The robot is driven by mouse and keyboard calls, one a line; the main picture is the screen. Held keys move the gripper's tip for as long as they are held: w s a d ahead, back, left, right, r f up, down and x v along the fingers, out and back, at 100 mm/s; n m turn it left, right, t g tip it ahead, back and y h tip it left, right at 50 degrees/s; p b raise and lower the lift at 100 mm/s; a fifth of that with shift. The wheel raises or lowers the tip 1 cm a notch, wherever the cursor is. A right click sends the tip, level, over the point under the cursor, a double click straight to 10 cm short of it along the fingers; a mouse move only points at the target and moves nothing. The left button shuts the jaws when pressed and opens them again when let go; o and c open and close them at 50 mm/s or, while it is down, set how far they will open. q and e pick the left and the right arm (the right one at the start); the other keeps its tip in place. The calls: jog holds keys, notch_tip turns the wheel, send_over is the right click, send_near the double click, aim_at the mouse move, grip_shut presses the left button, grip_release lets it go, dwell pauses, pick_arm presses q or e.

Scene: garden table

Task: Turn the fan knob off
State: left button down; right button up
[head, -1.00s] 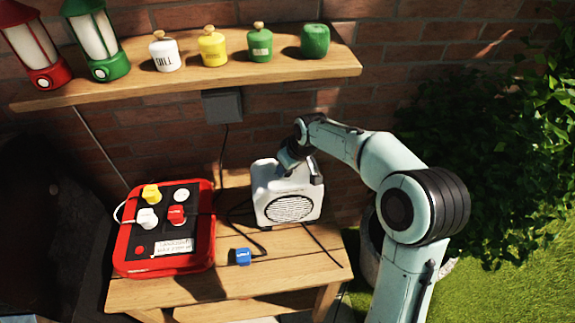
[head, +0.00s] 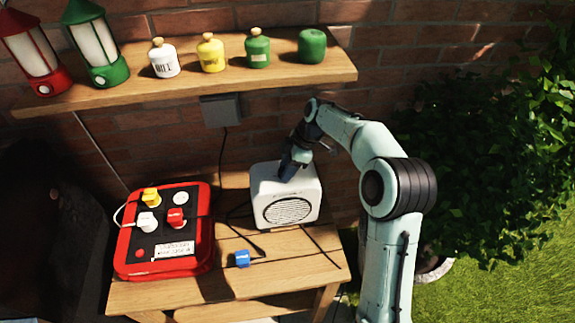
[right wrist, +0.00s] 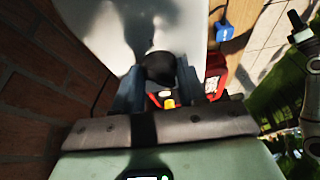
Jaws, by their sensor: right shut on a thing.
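The fan is a white box (head: 262,188) with a round dark grille on its front, standing on the wooden table. My right gripper (head: 287,172) comes down on its top from above. In the right wrist view, the black round knob (right wrist: 160,67) sits between the two fingers, and the gripper (right wrist: 157,84) is shut on it. The fan's white top (right wrist: 92,22) fills the upper part of that view. In the head view the fingers hide the knob, and I cannot read its setting. My left gripper is not in view.
A red box (head: 205,215) with yellow, white and red knobs stands left of the fan. A blue block (head: 242,258) lies in front, beside dark cables. A shelf (head: 240,78) with lanterns and bottles hangs above. A brick wall is behind and foliage lies right.

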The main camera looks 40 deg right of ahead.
jog(key=shift+w+r+n+g+p, duration=0.15)
jog(key=shift+n+g+p, duration=0.25)
jog(key=shift+n, duration=0.6)
jog(key=n+p, duration=0.1)
jog(key=n+g+p, duration=0.1)
jog(key=n, duration=0.1)
jog(key=shift+w+d+n+y, duration=0.1)
jog(key=shift+w+n+y, duration=0.1)
jog(key=shift+n+y, duration=0.15)
jog(key=shift+n+g+p, duration=0.35)
jog(key=shift+n+g, duration=0.15)
jog(key=shift+n, duration=0.35)
jog(key=shift+w+n+g, duration=0.1)
jog(key=shift+n+g, duration=0.2)
jog(key=shift+n, duration=0.4)
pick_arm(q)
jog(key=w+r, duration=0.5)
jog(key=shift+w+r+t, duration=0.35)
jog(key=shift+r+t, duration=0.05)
pick_arm(e)
jog(key=shift+f+n+g, duration=0.2)
jog(key=shift+n+g, duration=0.2)
jog(key=shift+n, duration=0.7)
jog(key=o, duration=1.1)
jog(key=shift+c, duration=0.2)
